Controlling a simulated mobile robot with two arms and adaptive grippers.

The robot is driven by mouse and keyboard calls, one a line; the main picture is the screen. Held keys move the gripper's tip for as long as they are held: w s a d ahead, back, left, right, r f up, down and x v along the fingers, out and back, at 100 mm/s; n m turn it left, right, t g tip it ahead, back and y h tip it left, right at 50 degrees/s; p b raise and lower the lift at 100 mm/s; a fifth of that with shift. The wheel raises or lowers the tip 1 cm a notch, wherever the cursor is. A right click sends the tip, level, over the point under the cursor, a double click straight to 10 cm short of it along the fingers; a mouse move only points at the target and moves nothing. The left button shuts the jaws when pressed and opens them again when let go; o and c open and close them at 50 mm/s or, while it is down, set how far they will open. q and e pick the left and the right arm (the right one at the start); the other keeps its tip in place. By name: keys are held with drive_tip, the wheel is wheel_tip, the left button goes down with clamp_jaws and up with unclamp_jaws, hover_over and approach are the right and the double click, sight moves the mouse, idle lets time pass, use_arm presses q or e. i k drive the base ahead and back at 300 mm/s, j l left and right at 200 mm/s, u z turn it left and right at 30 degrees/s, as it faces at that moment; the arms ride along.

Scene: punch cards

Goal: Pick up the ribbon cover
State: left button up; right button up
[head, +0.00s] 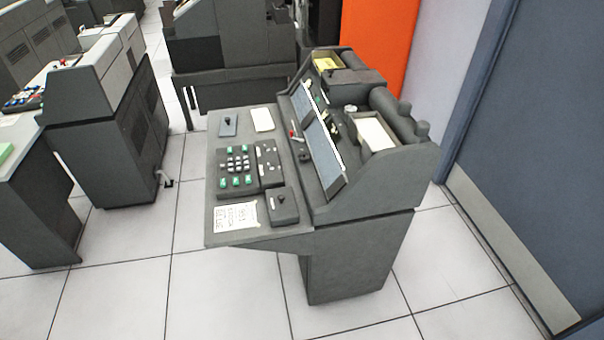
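A grey card punch machine (362,255) stands in the middle of the head view, turned to the right. Its desk (232,165) carries a dark keypad (238,165) with green and white keys. A small dark box with a knob (282,206) sits at the desk's near right. A flat blue-grey piece with a small dark knob (228,125) lies at the desk's far left. A dark grey block (352,84) sits on top between two card trays. I cannot tell which piece is the ribbon cover. Neither of my grippers is in view.
White cards fill the near tray (375,132); yellowish cards lie in the far tray (328,63). A printed sheet (236,217) lies on the desk. Grey machines (105,115) stand left and behind. A blue wall panel (530,150) stands right. Tiled floor (180,290) in front is clear.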

sight(281, 203)
drive_tip(key=z, duration=0.5)
drive_tip(key=i+j+z, duration=0.15)
drive_tip(key=j, duration=0.25)
drive_tip(key=i+j+z, duration=0.1)
drive_tip(key=j, duration=0.3)
